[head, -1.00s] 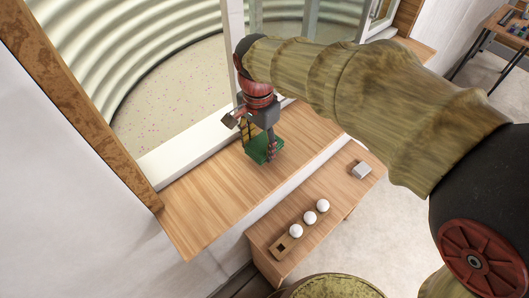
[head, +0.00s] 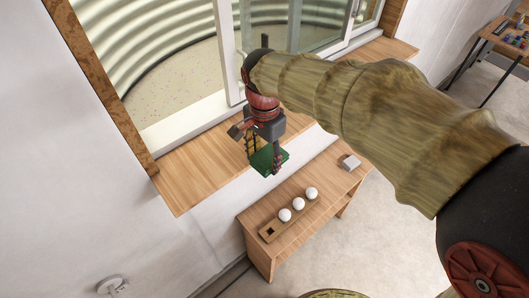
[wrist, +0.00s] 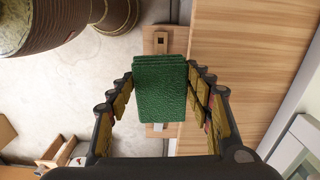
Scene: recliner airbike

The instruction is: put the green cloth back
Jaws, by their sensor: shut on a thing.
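The green cloth (wrist: 160,105) is a folded, layered block held between the two fingers of my gripper (wrist: 160,100) in the wrist view. In the head view my gripper (head: 263,152) points down with the green cloth (head: 268,161) at its fingertips. The cloth hangs near the front edge of the wooden window sill (head: 195,175). In the wrist view it covers part of a wooden strip (wrist: 160,45) below it. I cannot tell its exact height above the surfaces.
A lower wooden table (head: 262,225) stands below the sill. The open window (head: 230,50) is behind my gripper. Bare floor (head: 365,230) lies to the right.

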